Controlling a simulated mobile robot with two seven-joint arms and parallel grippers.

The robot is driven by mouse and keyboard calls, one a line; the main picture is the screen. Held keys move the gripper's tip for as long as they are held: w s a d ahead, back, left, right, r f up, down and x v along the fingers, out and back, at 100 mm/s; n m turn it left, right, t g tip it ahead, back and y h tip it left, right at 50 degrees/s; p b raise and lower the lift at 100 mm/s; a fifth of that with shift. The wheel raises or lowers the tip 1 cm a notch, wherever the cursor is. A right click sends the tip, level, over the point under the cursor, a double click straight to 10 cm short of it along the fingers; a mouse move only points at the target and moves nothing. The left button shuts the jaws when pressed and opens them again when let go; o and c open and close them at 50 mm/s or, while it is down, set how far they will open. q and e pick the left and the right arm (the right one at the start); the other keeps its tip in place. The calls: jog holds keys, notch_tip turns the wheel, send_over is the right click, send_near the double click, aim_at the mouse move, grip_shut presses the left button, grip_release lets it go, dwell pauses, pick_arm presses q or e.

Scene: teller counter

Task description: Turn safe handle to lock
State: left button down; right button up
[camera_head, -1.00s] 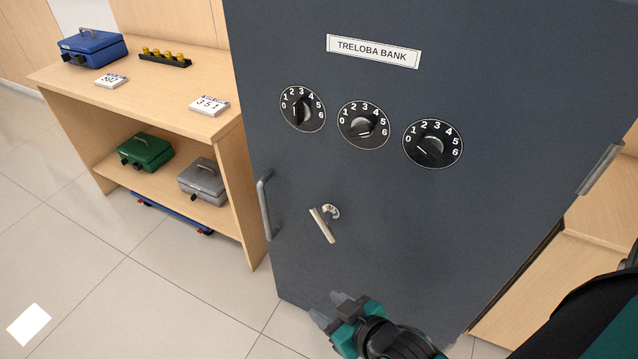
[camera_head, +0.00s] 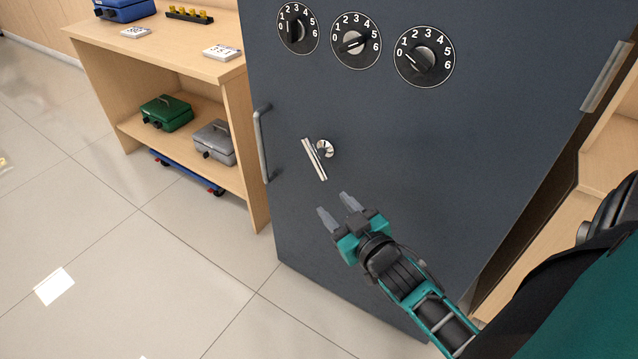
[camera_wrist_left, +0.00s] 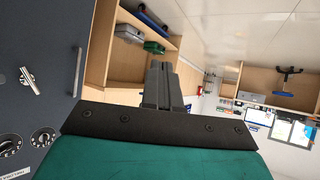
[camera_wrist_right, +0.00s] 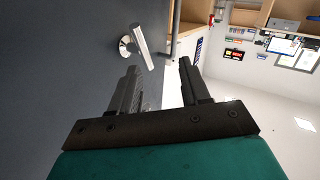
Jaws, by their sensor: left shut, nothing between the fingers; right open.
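The dark grey safe door (camera_head: 400,150) fills the middle of the head view. Its silver lever handle (camera_head: 314,159) is tilted, upper end to the left, beside a round silver boss; it also shows in the right wrist view (camera_wrist_right: 144,47) and the left wrist view (camera_wrist_left: 29,82). My right gripper (camera_head: 335,207) is open and empty, just below the handle and apart from it. In the right wrist view the handle lies ahead of my right fingers (camera_wrist_right: 158,85). My left gripper (camera_wrist_left: 157,85) is shut and empty, seen only in the left wrist view.
Three numbered dials (camera_head: 356,40) are above the handle. A vertical pull bar (camera_head: 262,145) is at the door's left edge. A wooden shelf unit (camera_head: 236,120) on the left holds a green cash box (camera_head: 167,114) and a grey cash box (camera_head: 214,142). The floor in front is clear.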

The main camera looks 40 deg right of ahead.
aim_at(319, 166)
jog(key=shift+t+h, duration=0.6)
jog(key=shift+t, duration=0.1)
jog(key=w+d+b, duration=0.1)
jog(key=w, duration=0.3)
jog(key=w+d+b, duration=0.2)
jog(key=w, duration=0.3)
jog(key=w+d+b, duration=0.1)
jog(key=w, duration=0.3)
jog(key=shift+w+d+b, duration=0.15)
jog(key=shift+d+b, duration=0.15)
jog(key=shift+b, duration=0.05)
jog(key=shift+w+d, duration=0.1)
jog(key=shift+w, duration=0.4)
pick_arm(q)
jog(key=f, duration=0.1)
jog(key=d+f, duration=0.1)
jog(key=w+f, duration=0.1)
jog(key=shift+d+f+h, duration=0.1)
jog(key=shift+d+h, duration=0.25)
jog(key=shift+h, duration=0.05)
pick_arm(e)
jog(key=shift+w, duration=0.1)
jog(key=shift+c, duration=0.2)
grip_shut()
pick_arm(q)
jog(key=shift+a+f, duration=0.1)
jog(key=shift+a, duration=0.05)
